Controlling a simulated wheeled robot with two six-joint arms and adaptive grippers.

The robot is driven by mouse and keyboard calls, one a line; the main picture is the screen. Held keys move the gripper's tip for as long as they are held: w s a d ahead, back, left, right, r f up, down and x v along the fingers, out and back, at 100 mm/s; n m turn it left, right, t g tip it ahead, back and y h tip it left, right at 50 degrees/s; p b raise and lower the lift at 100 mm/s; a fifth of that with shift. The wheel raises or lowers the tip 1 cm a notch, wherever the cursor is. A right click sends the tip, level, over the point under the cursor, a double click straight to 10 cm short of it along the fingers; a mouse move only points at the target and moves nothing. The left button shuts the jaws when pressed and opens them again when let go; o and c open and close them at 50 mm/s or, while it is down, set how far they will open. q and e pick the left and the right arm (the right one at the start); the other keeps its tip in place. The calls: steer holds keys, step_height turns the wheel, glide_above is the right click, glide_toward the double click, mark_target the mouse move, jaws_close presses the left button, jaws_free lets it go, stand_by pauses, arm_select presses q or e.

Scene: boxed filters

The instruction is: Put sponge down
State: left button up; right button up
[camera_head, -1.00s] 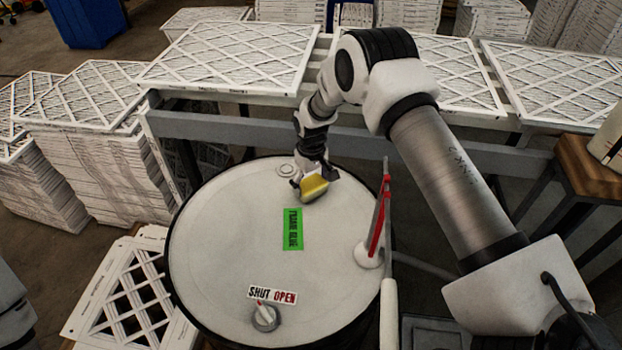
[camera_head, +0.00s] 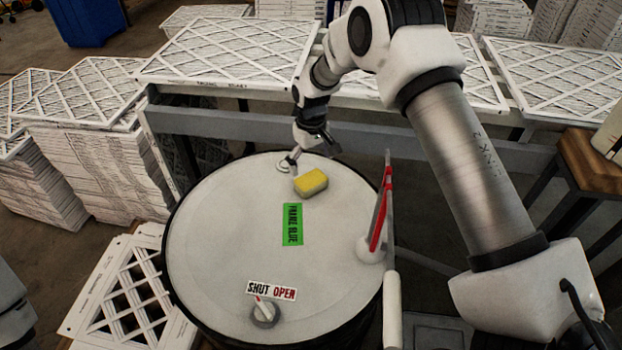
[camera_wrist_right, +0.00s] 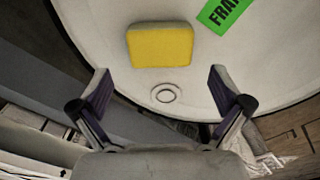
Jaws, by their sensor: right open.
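The yellow sponge (camera_head: 311,182) lies on the white drum lid (camera_head: 215,235), just above the green label in the head view. My right gripper (camera_head: 312,152) is above the far edge of the lid, apart from the sponge. In the right wrist view the sponge (camera_wrist_right: 160,45) lies beyond the fingertips, with nothing between the open fingers of my right gripper (camera_wrist_right: 162,88). My left gripper does not show.
A green label (camera_head: 293,225), a SHUT/OPEN knob (camera_head: 265,313) and a red-and-white upright lever (camera_head: 378,215) are on the lid. A grey beam (camera_head: 230,118) and a row of filters (camera_head: 225,52) stand behind the drum. Stacked filters (camera_head: 75,165) stand at left.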

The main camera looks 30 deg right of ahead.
mark_target(311, 178)
step_height(311, 178, up, 6)
steer(key=b, duration=0.1)
steer(key=shift+r, duration=0.1)
